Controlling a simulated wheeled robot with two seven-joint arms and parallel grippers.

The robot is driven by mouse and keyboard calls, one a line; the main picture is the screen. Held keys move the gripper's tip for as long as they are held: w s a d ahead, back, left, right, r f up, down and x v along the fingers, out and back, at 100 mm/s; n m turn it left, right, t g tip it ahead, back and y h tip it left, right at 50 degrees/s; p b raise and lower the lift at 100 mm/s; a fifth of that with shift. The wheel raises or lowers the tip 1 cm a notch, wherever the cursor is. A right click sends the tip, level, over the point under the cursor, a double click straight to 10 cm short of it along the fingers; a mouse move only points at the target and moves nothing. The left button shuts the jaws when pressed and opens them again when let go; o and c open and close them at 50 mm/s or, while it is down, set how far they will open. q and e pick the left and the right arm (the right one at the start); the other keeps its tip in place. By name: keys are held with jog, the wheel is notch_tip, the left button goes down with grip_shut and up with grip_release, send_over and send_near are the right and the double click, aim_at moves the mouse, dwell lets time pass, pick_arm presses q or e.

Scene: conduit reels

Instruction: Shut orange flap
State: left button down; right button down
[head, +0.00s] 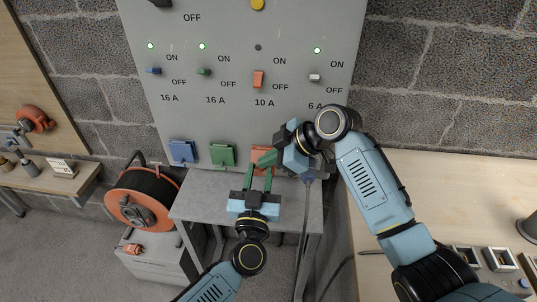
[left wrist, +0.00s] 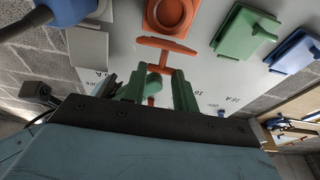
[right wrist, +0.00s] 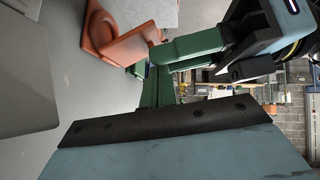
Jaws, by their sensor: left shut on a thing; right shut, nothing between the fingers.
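The orange flap (left wrist: 165,45) stands open, seen nearly edge-on below its round orange socket (left wrist: 172,14) in the left wrist view. In the right wrist view the flap (right wrist: 128,47) sticks out from the panel. My left gripper (head: 259,168) points up at the panel; its green fingers (left wrist: 158,80) are closed on the flap's narrow tab. My right gripper (head: 264,159) comes in from the right, shut and empty, its fingertips close beside the flap and the left fingers. In the head view the fingers hide part of the orange socket (head: 260,150).
A green flap (head: 222,155) and a blue flap (head: 183,152) are to the left on the grey panel (head: 230,120). A grey table (head: 205,195) stands below. An orange cable reel (head: 135,207) is at left and a wooden bench (head: 460,195) at right.

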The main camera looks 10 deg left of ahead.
pick_arm(q)
jog(key=shift+f, duration=0.15)
jog(key=shift+s+d, duration=0.1)
jog(key=shift+d, duration=0.05)
pick_arm(e)
jog(key=shift+d+f, duration=0.1)
jog(key=shift+f, duration=0.65)
jog(key=shift+s, duration=0.1)
pick_arm(q)
jog(key=c, duration=1.1)
grip_release()
jog(key=shift+s, duration=0.15)
